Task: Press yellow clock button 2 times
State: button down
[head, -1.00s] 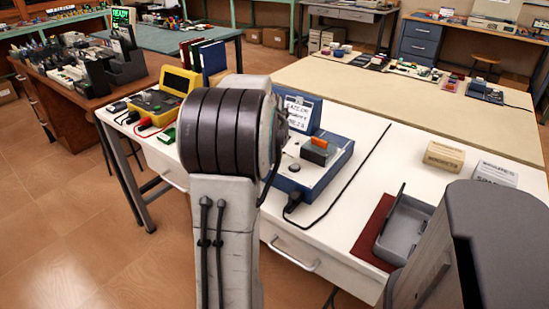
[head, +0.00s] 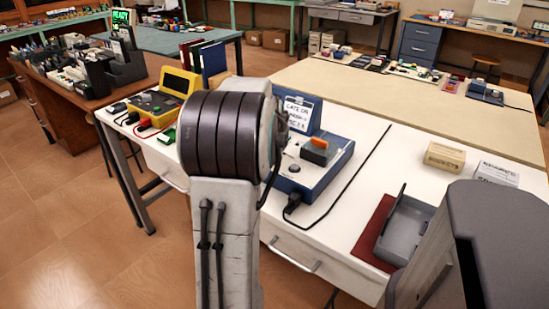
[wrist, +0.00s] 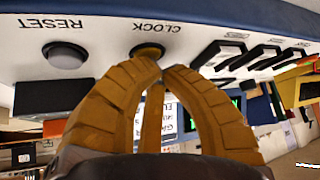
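The yellow clock button (wrist: 147,50) sits under the label CLOCK on the white panel, which appears upside down in the wrist view. The tips of my gripper (wrist: 160,70) are at its lower edge and cover part of it. I cannot tell whether they touch it. The orange-brown fingers curve together and their tips nearly meet, with nothing held between them. In the head view, the blue trainer box (head: 327,181) stands on the white table behind my arm. My gripper and the clock button cannot be made out there.
A grey reset button (wrist: 65,54) is beside the clock button, and several black switches (wrist: 218,54) are on its other side. A yellow meter case (head: 155,104) stands left of the box. An open grey case (head: 405,228) lies to the right. A black cable (head: 345,185) crosses the table.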

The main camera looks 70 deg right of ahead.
jog(key=shift+r+p, duration=0.7)
jog(key=shift+r, duration=0.2)
jog(key=shift+r+p, duration=1.95)
jog(key=shift+r, duration=0.55)
jog(key=c, duration=1.9)
grip_release()
grip_shut()
jog(key=shift+c, duration=0.5)
grip_release()
